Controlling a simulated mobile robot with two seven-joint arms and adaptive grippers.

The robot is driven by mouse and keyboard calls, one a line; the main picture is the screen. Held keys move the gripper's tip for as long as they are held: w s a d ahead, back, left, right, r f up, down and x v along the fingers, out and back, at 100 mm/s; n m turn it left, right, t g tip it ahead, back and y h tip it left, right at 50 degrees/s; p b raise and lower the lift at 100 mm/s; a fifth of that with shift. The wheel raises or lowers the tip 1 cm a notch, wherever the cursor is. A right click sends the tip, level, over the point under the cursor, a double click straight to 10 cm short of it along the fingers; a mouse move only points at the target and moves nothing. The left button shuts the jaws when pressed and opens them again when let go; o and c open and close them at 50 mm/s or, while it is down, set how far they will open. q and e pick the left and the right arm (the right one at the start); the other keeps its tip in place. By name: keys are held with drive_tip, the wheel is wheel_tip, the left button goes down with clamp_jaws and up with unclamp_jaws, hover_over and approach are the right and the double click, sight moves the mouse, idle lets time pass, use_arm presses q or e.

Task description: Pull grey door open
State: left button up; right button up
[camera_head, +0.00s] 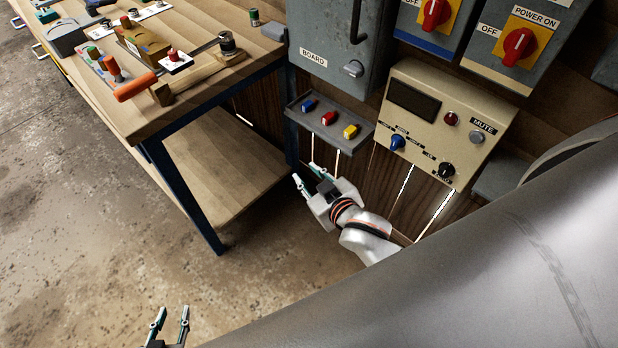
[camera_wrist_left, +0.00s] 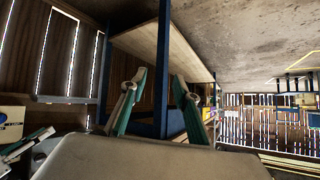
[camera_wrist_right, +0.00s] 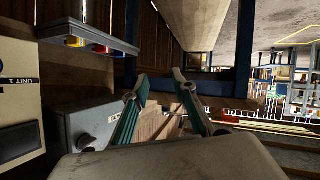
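The grey door is on the wall cabinet labelled BOARD (camera_head: 335,45) at the top of the head view, and it looks shut. It has a dark bar handle (camera_head: 356,24) and a grey knob (camera_head: 353,69). My right gripper (camera_head: 308,177) is open and empty, below and apart from the cabinet. Its spread fingers show in the right wrist view (camera_wrist_right: 159,76). My left gripper (camera_head: 171,318) is open and empty at the bottom of the head view, far from the door. Its fingers also stand apart in the left wrist view (camera_wrist_left: 159,77).
A small tray with coloured switches (camera_head: 335,130) juts out below the cabinet. A beige control panel (camera_head: 440,125) is to its right. A wooden workbench (camera_head: 150,105) with several devices stands left. A large grey cylinder (camera_head: 480,255) fills the lower right. Floor (camera_head: 90,235) is clear.

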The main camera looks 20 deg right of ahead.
drive_tip(key=shift+s+f, duration=0.25)
drive_tip(key=shift+f, duration=0.1)
